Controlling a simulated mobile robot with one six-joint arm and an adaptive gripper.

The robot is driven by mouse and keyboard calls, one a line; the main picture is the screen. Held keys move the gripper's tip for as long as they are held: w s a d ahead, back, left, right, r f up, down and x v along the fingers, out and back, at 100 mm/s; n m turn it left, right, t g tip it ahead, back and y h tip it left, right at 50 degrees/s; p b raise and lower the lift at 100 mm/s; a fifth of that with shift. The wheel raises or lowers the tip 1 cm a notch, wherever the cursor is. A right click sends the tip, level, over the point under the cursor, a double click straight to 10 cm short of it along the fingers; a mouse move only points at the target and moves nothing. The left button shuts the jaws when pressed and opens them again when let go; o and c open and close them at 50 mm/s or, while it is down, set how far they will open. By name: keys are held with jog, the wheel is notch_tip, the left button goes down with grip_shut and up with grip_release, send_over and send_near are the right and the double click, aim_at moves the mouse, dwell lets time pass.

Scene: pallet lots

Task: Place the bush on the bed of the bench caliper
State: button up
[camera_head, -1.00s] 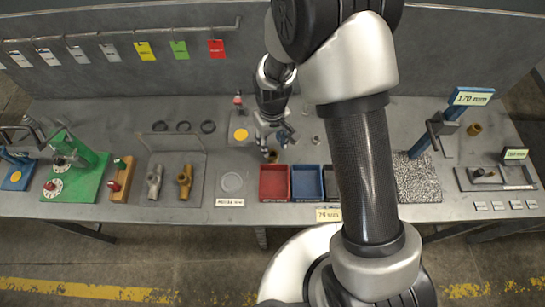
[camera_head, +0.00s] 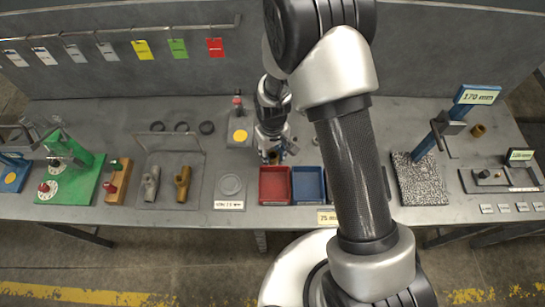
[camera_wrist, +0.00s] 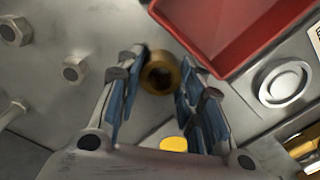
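The bush is a short brass ring (camera_wrist: 160,75) in the wrist view, its bore facing the camera, between the tips of my gripper (camera_wrist: 162,66). The fingers are apart, one on each side of it, with very little room; I see no clear grip. In the head view my gripper (camera_head: 271,152) points down at the bench just behind the red tray, with the bush mostly hidden at its tips. The bench caliper appears to be the dark flat fixture (camera_head: 490,183) with a scale at the far right; its bed holds a small dark block.
A red tray (camera_head: 262,200) and a blue tray (camera_head: 322,197) stand just in front of my gripper. Nuts and bolts (camera_wrist: 75,70) lie close by. Another brass bush (camera_head: 478,130) lies at right, near the blue 170 mm stand (camera_head: 437,137) and speckled plate (camera_head: 432,194).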

grip_shut()
jog(key=shift+r, duration=0.1)
